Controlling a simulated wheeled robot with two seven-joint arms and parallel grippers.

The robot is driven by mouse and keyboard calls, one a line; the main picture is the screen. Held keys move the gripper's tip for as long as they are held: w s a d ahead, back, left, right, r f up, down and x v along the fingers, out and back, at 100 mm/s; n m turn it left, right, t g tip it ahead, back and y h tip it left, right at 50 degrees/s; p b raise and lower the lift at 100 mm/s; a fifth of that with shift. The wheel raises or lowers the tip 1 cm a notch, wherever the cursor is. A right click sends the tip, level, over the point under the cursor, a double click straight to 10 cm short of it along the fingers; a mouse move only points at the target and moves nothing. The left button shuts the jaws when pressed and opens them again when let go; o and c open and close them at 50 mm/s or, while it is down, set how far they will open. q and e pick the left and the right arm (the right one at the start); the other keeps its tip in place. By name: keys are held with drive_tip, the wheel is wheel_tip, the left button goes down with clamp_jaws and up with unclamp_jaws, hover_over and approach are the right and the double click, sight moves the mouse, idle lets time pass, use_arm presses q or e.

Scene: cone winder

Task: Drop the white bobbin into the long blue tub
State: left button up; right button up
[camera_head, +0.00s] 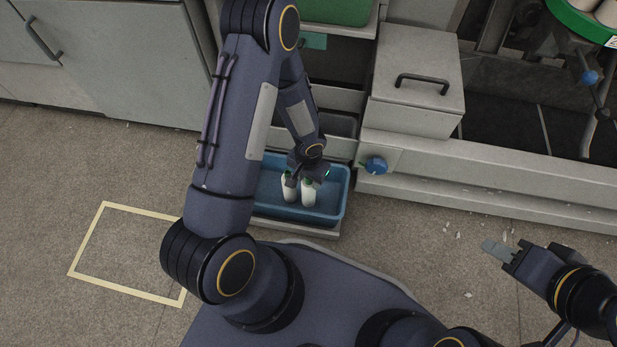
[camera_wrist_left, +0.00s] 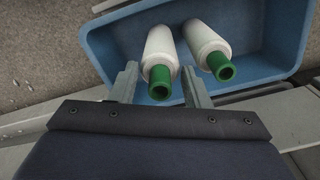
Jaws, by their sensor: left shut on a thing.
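The long blue tub (camera_head: 333,215) stands on a low shelf in front of the machine. My left gripper (camera_head: 305,175) reaches down over it. In the left wrist view the left gripper (camera_wrist_left: 160,85) is shut on a white bobbin (camera_wrist_left: 160,45) with a green tube end. A second white bobbin (camera_wrist_left: 203,38) is just to the right of the fingers, over the blue tub (camera_wrist_left: 115,42). Both bobbins also show close together in the head view. I cannot tell whether the held one touches the tub floor. My right gripper (camera_head: 497,250) is away over the floor at the right, holding nothing visible.
A grey box with a black handle (camera_head: 415,90) and a blue knob (camera_head: 376,165) stand right of the tub. A green bin (camera_head: 335,10) is above it. A yellow floor outline (camera_head: 105,240) lies at left. Floor at right has small white scraps.

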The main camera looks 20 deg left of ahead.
use_arm(q)
drive_tip(key=shift+f+b, duration=0.5)
drive_tip(key=o, duration=0.9)
drive_tip(key=shift+r, duration=0.15)
